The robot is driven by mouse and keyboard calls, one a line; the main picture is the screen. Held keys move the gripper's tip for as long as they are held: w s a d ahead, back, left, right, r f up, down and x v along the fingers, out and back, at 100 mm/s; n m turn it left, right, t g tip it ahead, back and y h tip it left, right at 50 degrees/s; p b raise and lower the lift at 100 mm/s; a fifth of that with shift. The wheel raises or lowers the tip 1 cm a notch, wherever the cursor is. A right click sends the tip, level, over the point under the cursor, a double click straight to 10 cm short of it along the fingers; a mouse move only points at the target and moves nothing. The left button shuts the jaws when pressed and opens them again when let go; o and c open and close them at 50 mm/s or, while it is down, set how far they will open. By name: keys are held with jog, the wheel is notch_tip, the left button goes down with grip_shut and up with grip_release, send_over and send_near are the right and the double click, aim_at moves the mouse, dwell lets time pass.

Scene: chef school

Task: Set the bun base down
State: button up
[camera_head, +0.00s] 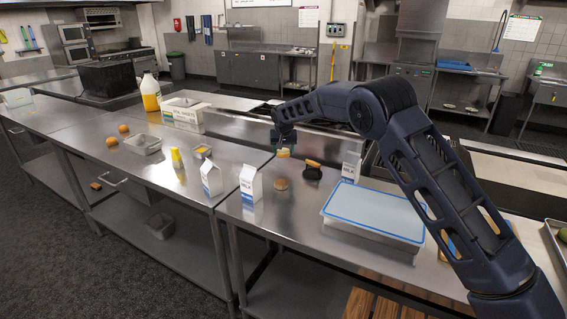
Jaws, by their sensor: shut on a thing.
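My gripper (283,147) is above the steel counter (268,222), at the centre of the view. It is shut on a small pale yellow-tan piece, the bun base (283,154), which looks held just above the counter. The fingers and the dark wrist hide part of it, and it is too small to see in detail. A round tan bun piece (281,184) lies on the counter below and nearer the camera, apart from the gripper.
A dark item with an orange-brown top (313,170) lies right of the bun piece. Milk cartons (250,185) stand at left, another (351,167) at right. Left are a metal tray (143,144) and a yellow bottle (177,158).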

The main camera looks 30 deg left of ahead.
aim_at(284, 166)
jog(key=shift+f, duration=3)
jog(key=shift+f, duration=0.15)
jog(key=o, duration=1)
jog(key=v, duration=1.2)
